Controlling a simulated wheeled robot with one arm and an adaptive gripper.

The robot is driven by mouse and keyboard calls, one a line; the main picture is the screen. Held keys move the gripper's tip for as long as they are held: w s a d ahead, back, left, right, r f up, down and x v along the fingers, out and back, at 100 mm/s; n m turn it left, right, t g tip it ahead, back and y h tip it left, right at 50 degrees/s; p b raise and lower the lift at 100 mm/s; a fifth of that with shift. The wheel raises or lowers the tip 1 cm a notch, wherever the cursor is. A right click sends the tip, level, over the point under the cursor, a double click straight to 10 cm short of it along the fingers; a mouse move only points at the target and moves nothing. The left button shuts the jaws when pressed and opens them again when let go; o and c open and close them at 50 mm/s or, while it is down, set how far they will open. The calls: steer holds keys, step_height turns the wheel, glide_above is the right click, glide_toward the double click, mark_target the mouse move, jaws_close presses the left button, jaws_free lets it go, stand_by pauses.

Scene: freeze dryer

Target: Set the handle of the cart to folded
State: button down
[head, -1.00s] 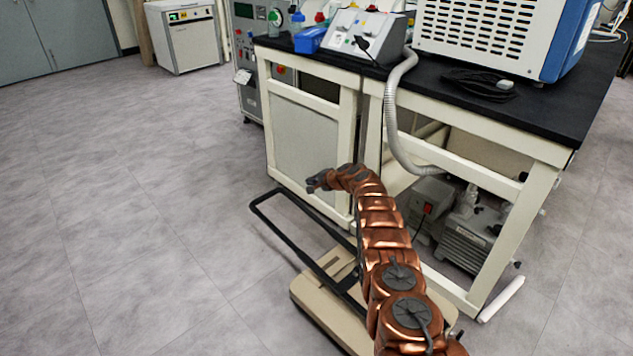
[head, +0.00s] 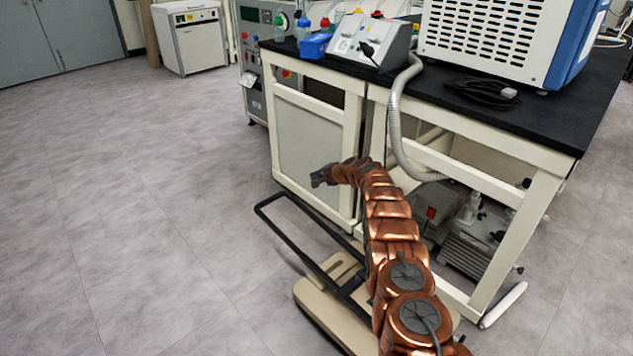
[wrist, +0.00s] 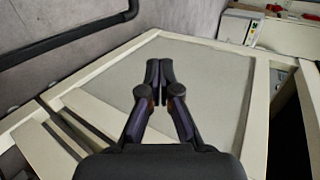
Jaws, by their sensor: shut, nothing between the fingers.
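The cart is a low beige platform (head: 322,312) on the floor in front of the bench in the head view. Its black tubular handle (head: 285,235) slants from the platform toward the far left and ends in a wide loop. In the wrist view the handle bar (wrist: 70,35) crosses the upper left. My copper arm reaches over the cart, and my gripper (head: 316,180) is near the bench's side, right of the handle's far end. In the wrist view my gripper (wrist: 159,70) is shut and empty, apart from the bar. My arm hides part of the platform.
A white-framed bench (head: 358,155) with a black top (head: 540,125) stands close beside the cart. A grey hose (head: 394,125) hangs from it, and pumps (head: 470,240) sit underneath. The floor (head: 130,220) to the left is open.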

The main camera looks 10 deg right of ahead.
step_height(320, 180, up, 9)
steer(key=p, duration=0.2)
steer(key=shift+s+d, duration=0.25)
steer(key=shift+s, duration=0.15)
steer(key=s+a+r+n+g+p, duration=0.2)
steer(key=s+a+r+p, duration=0.25)
steer(key=s+r, duration=0.5)
steer(key=s+a+r+n+g+p, duration=0.25)
steer(key=s+r+p, duration=0.25)
steer(key=s+r, duration=0.45)
steer(key=s+a+r+n+g+p, duration=0.2)
steer(key=s+a+r+p, duration=0.4)
steer(key=r, duration=0.5)
steer(key=s+d+r+n+g+h+p, duration=0.15)
steer(key=s+r+p, duration=0.35)
steer(key=s, duration=0.8)
steer(key=s+d+r+n+g+h+p, duration=0.1)
steer(key=s+d+r+n+p, duration=0.15)
steer(key=s+r, duration=0.8)
steer(key=s+d+g+h+p, duration=0.1)
steer(key=s+d+p, duration=0.2)
steer(key=s, duration=1)
steer(key=s+d+n+g+h+p, duration=0.1)
steer(key=s+p, duration=0.4)
steer(key=s, duration=0.9)
steer(key=shift+d+r+g+h, duration=0.45)
steer(key=shift+d+h, duration=0.3)
steer(key=shift+d, duration=0.4)
